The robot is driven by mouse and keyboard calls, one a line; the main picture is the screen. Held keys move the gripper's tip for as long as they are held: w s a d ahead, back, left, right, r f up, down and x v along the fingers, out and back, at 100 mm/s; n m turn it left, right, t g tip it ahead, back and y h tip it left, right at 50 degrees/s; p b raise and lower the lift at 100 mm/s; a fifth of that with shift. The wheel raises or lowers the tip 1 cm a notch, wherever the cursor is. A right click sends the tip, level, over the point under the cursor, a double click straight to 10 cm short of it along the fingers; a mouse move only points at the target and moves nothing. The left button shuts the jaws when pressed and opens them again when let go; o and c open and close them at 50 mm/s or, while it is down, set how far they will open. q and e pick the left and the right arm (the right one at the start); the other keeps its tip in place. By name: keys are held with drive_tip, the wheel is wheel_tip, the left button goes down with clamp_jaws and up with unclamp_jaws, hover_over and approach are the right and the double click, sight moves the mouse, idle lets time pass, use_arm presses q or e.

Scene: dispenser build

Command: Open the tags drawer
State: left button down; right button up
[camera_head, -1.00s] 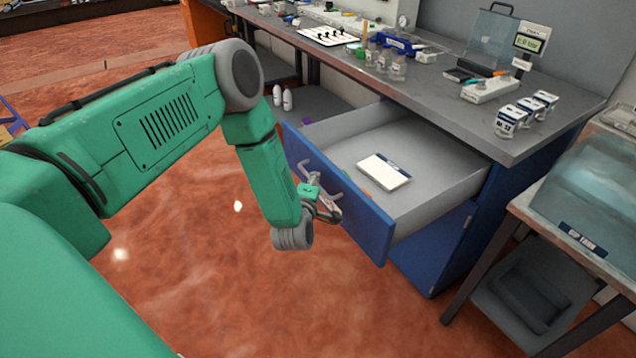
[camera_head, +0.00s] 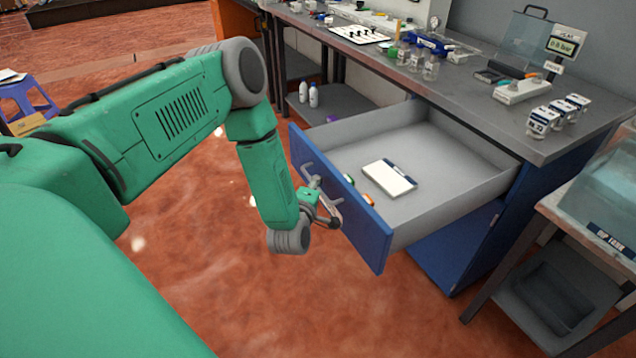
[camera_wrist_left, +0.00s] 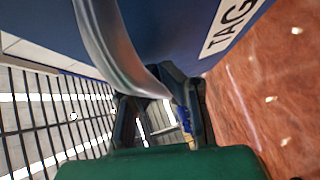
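The tags drawer (camera_head: 345,212) has a blue front and stands pulled well out from under the grey workbench. Its bare grey inside (camera_head: 455,165) holds a white pad (camera_head: 388,179) and small coloured items near the front. My left gripper (camera_head: 324,205) is at the metal handle (camera_head: 307,170) on the drawer's outer face. In the left wrist view, the curved handle (camera_wrist_left: 112,45) runs down to the dark fingers (camera_wrist_left: 160,112), which appear closed around it. Their contact is partly hidden. A label reading "TAG" (camera_wrist_left: 230,22) shows on the front. My right gripper is out of view.
A side table with a clear tank (camera_head: 610,195) stands at the right. White bottles (camera_head: 313,96) stand on a low shelf behind the drawer. The red floor before the drawer is clear.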

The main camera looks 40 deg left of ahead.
use_arm(q)
drive_tip(key=c, duration=1.6)
unclamp_jaws()
drive_tip(key=shift+s+d, duration=0.1)
drive_tip(key=shift+s, duration=0.2)
drive_tip(key=v, duration=1.1)
drive_tip(key=shift+s, duration=0.1)
drive_tip(key=shift+f, duration=0.1)
